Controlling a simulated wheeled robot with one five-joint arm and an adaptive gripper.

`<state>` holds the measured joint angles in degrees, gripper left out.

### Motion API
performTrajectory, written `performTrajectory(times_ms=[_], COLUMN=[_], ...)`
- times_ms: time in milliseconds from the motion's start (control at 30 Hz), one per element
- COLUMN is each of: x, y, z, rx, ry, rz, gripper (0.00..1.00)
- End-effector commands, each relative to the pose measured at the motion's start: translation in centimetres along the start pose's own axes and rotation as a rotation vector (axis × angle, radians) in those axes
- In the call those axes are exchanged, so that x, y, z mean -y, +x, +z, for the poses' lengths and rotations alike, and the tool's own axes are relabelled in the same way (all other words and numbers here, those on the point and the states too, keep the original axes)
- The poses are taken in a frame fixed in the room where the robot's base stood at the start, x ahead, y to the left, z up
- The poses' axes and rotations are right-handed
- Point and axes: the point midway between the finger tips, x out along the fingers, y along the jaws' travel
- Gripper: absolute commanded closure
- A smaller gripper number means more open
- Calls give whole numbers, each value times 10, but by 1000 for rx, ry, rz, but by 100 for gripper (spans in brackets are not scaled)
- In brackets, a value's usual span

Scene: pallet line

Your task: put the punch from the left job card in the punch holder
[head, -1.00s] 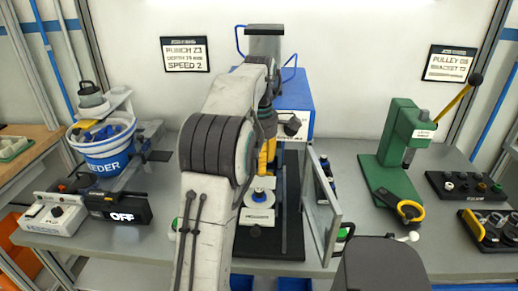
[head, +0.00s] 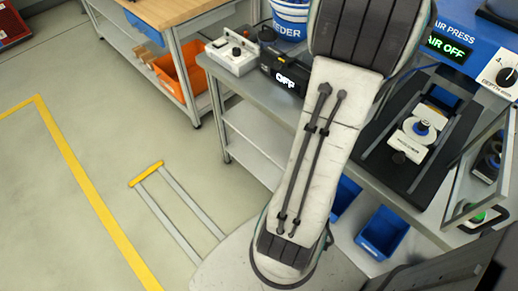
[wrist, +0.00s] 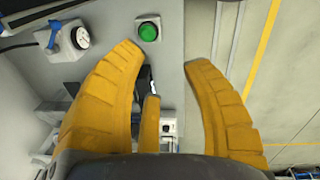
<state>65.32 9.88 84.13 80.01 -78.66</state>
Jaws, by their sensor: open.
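My gripper (wrist: 162,54) is open and empty in the wrist view, its yellow fingers spread apart. A green button (wrist: 148,31) on a grey panel lies beyond the fingertips. In the head view my arm fills the middle, and the gripper does not show. The blue air press (head: 470,45) reads AIR OFF. On its black base sits a pale fixture (head: 412,140) with a blue-topped round part; its label is too small to read. I cannot tell whether this is the punch holder. The job cards and the punch cannot be made out now.
A clear guard (head: 478,170) stands at the press's right side. Blue bins (head: 383,233) sit below the bench edge. A feeder controller (head: 285,78) showing OFF stands left of my arm. An orange bin (head: 187,75) is under the wooden bench.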

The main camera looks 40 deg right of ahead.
Motion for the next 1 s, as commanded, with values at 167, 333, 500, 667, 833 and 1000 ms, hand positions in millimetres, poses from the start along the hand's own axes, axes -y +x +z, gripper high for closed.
performTrajectory(times_ms=[167,333,500,667,833,1000], x=[81,165,242,294,326,338], y=[-4,2,15,31,45,52], z=[-79,-116,-124,-115,-104,-98], rx=[-55,-127,-202,-255,-289,-303], ry=[38,93,146,189,222,241], rz=[41,52,34,-2,-36,-55], gripper=[56,56,56,56,56,56])
